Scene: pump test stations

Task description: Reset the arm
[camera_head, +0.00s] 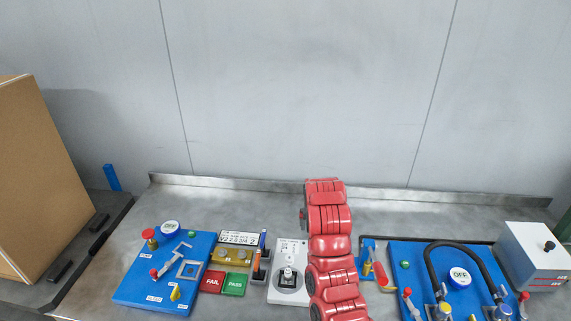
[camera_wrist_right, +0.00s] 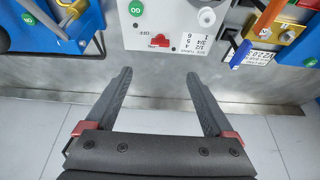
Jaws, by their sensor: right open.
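My right arm (camera_head: 330,245) is red and rises from the bottom middle of the head view, in front of the white panel's right side. Its gripper does not show there. In the right wrist view my right gripper (camera_wrist_right: 158,76) is open, with nothing between its two dark fingers. The fingers point at the table's front edge, just short of the white panel (camera_wrist_right: 131,28) with a red switch (camera_wrist_right: 158,41). My left arm and gripper are not in view.
A blue pump board (camera_head: 150,285) stands on the left and another (camera_head: 400,252) on the right. Red FAIL (camera_head: 212,281) and green PASS (camera_head: 234,284) pads lie beside the white panel (camera_head: 285,289). A white box (camera_head: 530,262) is far right, a cardboard box (camera_head: 35,180) far left.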

